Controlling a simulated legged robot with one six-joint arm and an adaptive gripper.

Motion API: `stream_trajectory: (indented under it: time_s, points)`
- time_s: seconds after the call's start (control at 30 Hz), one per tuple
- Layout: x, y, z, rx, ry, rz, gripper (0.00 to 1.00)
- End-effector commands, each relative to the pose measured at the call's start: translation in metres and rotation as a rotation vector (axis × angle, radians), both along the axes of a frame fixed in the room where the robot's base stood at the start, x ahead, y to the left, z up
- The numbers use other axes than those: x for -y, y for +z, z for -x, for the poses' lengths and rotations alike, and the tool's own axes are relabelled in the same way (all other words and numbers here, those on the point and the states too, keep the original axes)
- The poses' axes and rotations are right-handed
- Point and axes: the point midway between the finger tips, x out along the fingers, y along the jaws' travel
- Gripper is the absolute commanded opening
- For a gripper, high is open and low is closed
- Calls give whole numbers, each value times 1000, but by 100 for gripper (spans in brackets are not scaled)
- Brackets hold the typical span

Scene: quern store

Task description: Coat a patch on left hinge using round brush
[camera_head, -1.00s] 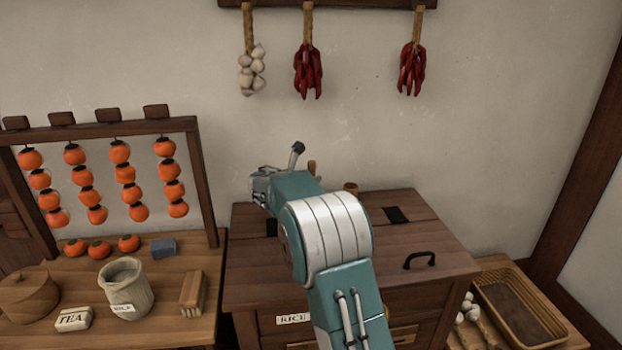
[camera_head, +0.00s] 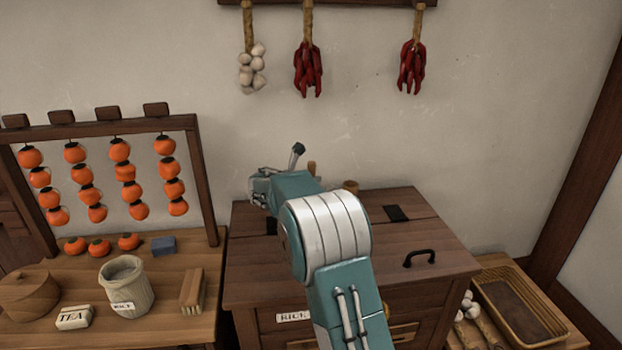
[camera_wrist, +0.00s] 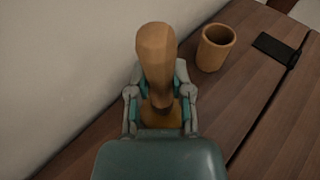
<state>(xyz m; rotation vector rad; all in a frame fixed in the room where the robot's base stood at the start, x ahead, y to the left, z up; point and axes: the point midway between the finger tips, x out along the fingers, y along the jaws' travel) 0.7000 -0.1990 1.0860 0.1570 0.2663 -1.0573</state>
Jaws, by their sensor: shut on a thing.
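My gripper (camera_wrist: 160,112) is shut on the wooden handle of the round brush (camera_wrist: 155,55) in the wrist view. The left hinge (camera_head: 271,227) is a dark plate on the rice chest's top, partly hidden by my arm. Whether the bristles touch it cannot be seen. The right hinge (camera_head: 397,214) is dark and in clear view; it also shows in the wrist view (camera_wrist: 275,47).
A wooden cup (camera_wrist: 215,48) stands on the chest (camera_head: 440,240) near the back wall, right of the brush. A black handle (camera_head: 419,258) is on the lid. A table on the left holds a persimmon rack (camera_head: 130,126) and a rice sack (camera_head: 126,288). A basket (camera_head: 517,305) sits right.

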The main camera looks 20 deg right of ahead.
Motion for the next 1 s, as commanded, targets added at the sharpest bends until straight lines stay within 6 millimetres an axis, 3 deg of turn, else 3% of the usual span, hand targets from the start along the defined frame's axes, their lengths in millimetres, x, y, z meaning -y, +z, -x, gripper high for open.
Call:
stream_trajectory:
  time_s: [0.57,1.0]
  points:
    - [0,-1,0,-2,0,-1,0]
    - [0,30,0,1,-1,-2,0]
